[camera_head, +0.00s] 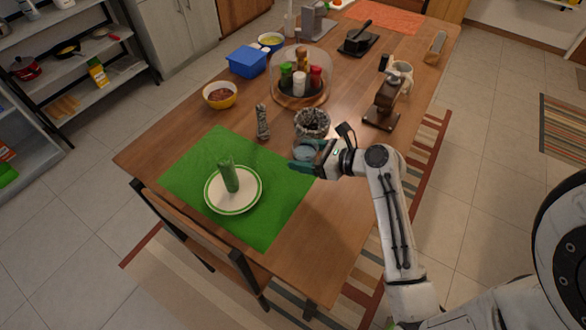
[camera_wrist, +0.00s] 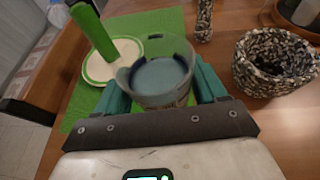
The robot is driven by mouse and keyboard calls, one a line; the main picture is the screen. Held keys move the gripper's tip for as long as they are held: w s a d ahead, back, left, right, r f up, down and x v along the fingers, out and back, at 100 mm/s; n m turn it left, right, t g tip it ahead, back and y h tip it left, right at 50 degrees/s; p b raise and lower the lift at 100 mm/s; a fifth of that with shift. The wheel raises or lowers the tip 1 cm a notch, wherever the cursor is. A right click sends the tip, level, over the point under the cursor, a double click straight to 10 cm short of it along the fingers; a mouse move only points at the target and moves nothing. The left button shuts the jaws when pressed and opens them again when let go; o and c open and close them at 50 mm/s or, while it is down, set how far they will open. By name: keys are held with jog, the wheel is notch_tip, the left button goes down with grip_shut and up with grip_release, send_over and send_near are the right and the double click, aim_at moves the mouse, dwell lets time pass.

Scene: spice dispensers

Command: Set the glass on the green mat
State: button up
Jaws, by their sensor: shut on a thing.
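A green mat (camera_head: 265,222) lies on the near left part of the wooden table. A white plate with a green rim (camera_head: 243,204) sits on it and carries an upright green object (camera_head: 228,175). My gripper (camera_head: 306,160) is at the right edge of the mat. In the wrist view, my gripper (camera_wrist: 162,88) is shut on a clear glass (camera_wrist: 160,75), with a teal finger on either side. The glass looks upright, and the mat (camera_wrist: 165,22) and plate (camera_wrist: 128,46) lie beyond it. I cannot tell whether its base touches anything.
A dark woven basket (camera_head: 312,123) stands just behind my gripper, and it shows right of the glass in the wrist view (camera_wrist: 272,65). A patterned grinder (camera_head: 262,122) and a domed spice stand (camera_head: 298,100) are farther back. The mat's near right part is bare.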

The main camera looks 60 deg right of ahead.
jog(key=w+f, duration=0.1)
jog(key=w+a+f, duration=0.1)
jog(key=f, duration=0.1)
jog(key=shift+w+a+f, duration=0.15)
jog(key=shift+w+f, duration=0.05)
jog(key=shift+w, duration=0.05)
jog(key=shift+w+f+b, duration=0.15)
jog(key=shift+f+b, duration=0.2)
jog(key=shift+f, duration=1.3)
jog(key=shift+f, duration=0.1)
jog(key=o, duration=1.3)
jog(key=v, duration=1.2)
jog(key=shift+a, duration=0.1)
